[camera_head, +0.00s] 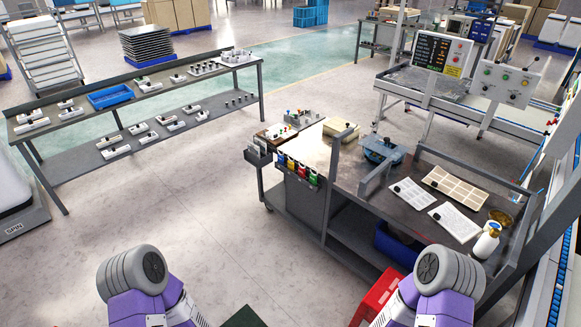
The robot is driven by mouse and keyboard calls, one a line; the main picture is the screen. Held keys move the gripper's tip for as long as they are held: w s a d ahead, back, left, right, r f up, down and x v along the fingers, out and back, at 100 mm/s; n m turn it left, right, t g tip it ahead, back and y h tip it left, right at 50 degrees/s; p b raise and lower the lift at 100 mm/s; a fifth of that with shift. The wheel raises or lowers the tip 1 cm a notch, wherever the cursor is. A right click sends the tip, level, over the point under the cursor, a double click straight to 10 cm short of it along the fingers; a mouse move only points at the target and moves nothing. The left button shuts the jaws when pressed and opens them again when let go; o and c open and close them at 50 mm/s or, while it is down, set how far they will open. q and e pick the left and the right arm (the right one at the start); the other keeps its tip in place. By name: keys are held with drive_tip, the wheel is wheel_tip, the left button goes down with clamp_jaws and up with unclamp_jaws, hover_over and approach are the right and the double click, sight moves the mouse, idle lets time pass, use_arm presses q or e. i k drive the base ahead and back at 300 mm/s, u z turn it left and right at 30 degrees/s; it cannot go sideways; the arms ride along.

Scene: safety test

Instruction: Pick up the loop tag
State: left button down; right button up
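I cannot make out a thing that is clearly the loop tag. Small coloured tag-like pieces (301,171) in yellow, blue, red and green hang in a row on the near left side of the grey workbench (395,197); they are too small to tell whether any has a loop. My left arm and my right arm show only as purple links with grey round joints at the bottom edge. Neither gripper is in view.
The workbench holds a blue clamp-like device (383,150), a beige compartment tray (457,187), a white sheet (454,222) and a white bottle (487,240). A red crate (378,297) stands between my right arm and the bench. The floor at left is clear.

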sight(290, 163)
drive_tip(key=u, duration=0.1)
drive_tip(key=i, duration=3.1)
drive_tip(key=u, duration=0.15)
